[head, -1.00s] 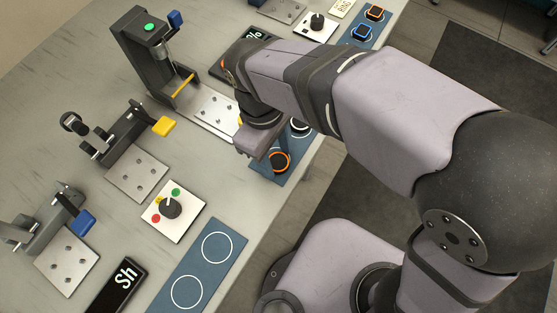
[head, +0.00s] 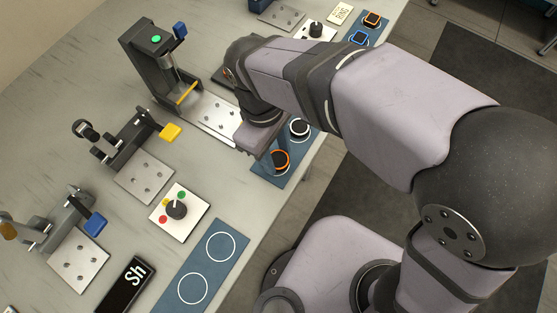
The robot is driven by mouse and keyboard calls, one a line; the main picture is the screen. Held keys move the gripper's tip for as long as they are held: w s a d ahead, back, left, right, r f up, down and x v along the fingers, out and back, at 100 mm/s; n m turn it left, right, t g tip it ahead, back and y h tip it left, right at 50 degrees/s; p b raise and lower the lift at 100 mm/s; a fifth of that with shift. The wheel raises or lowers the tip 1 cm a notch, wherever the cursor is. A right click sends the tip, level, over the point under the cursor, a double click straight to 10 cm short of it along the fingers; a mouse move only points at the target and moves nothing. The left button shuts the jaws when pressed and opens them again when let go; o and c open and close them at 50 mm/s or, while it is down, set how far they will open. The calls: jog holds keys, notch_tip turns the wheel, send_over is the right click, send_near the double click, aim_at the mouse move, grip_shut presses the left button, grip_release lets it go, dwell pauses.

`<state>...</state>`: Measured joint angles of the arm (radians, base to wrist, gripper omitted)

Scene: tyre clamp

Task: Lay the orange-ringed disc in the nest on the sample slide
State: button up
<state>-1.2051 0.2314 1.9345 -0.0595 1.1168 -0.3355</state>
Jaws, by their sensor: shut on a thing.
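The orange-ringed disc (head: 280,160) has a dark centre and shows at the lower left part of a blue mat (head: 264,171). My gripper (head: 268,149) is right beside and over it, pointing down, and is shut on it. My wrist hides the fingertips, so the contact and any gap between disc and mat cannot be made out. A tall dark fixture (head: 148,62) with a perforated silver plate (head: 212,112) and a yellow bar stands left of my gripper.
A white-ringed disc (head: 299,128) sits on the same mat.

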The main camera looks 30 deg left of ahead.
jog(key=shift+r+p, duration=1.1)
jog(key=shift+r, duration=0.15)
jog(key=shift+r+p, duration=0.15)
jog(key=shift+p, duration=0.15)
